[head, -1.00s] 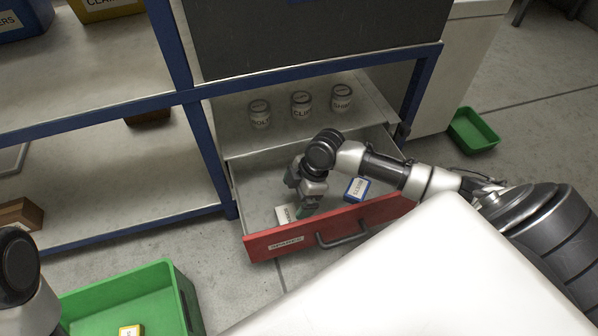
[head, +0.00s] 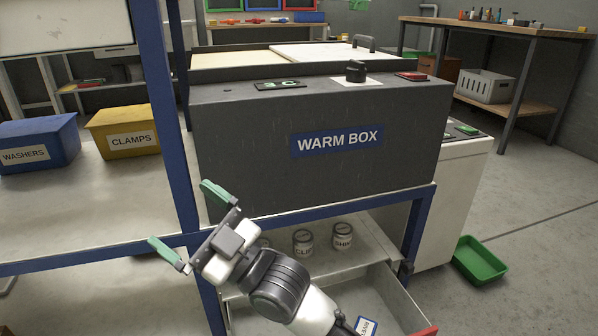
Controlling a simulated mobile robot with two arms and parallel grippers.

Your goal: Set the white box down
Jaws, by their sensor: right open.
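My right gripper (head: 184,219) is open and empty, its two green fingertips spread wide. It is raised in front of the blue shelf frame, left of the warm box. The white box is not visible now; the part of the drawer where it was seen earlier is below the picture or behind my arm. The open drawer (head: 399,296) shows only in part at the bottom, with a corner of its red front. A blue and white box (head: 366,326) lies in it. My left gripper is not in view.
The dark warm box (head: 260,170) stands on the blue-framed shelf. Labelled jars (head: 303,242) stand on the ledge behind the drawer. A yellow clamps bin (head: 125,130) and blue washers bin (head: 38,143) are on the left shelf. A green tray (head: 480,259) lies on the floor at right.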

